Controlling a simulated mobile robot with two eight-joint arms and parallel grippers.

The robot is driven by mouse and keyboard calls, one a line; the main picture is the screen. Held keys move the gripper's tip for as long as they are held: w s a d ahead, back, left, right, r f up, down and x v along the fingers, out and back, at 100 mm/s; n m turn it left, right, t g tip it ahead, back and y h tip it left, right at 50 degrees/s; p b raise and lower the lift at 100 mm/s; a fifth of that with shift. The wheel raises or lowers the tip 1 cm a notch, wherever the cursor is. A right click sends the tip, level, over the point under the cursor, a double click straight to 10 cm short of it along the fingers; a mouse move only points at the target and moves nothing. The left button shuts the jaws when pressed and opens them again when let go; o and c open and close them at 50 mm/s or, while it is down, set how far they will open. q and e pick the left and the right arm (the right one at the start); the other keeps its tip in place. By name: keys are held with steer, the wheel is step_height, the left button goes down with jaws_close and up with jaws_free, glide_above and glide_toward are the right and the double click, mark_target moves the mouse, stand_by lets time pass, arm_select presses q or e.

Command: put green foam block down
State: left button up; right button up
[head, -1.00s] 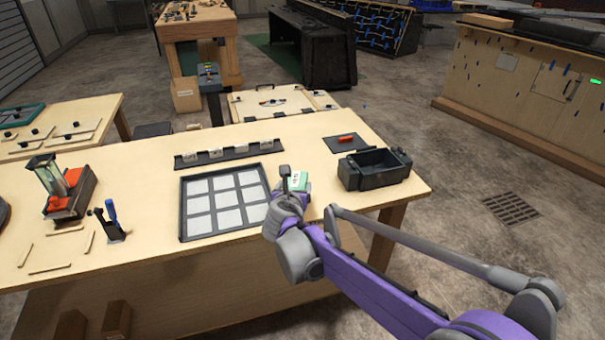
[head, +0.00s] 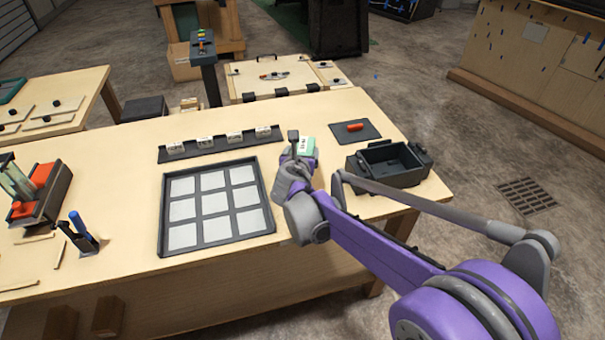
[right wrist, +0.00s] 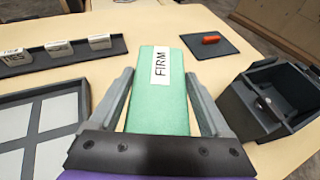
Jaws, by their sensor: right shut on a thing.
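The green foam block (right wrist: 158,98) has a white label reading "FIRM". It sits between the two fingers of my right gripper (right wrist: 165,100) in the right wrist view, and the gripper is shut on it. In the head view the block (head: 308,146) shows at the end of my purple arm, over the table between the grid tray and the black bin. Part of it is hidden by my gripper (head: 297,150). I cannot tell whether the block touches the table. My left gripper is not in view.
A dark grid tray (head: 163,215) with pale squares lies left of my gripper. A rail (head: 220,143) with several labelled tags lies behind it. A black bin (head: 390,178) stands to the right. A dark mat (head: 343,137) with a red piece (head: 355,127) lies behind the bin.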

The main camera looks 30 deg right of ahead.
step_height(320, 180, down, 3)
steer(key=shift+s+a+f, duration=0.1)
steer(key=shift+f, duration=0.05)
steer(key=shift+f+b, duration=0.45)
steer(key=shift+f, duration=1.9)
steer(key=shift+f, duration=0.1)
steer(key=o, duration=1.1)
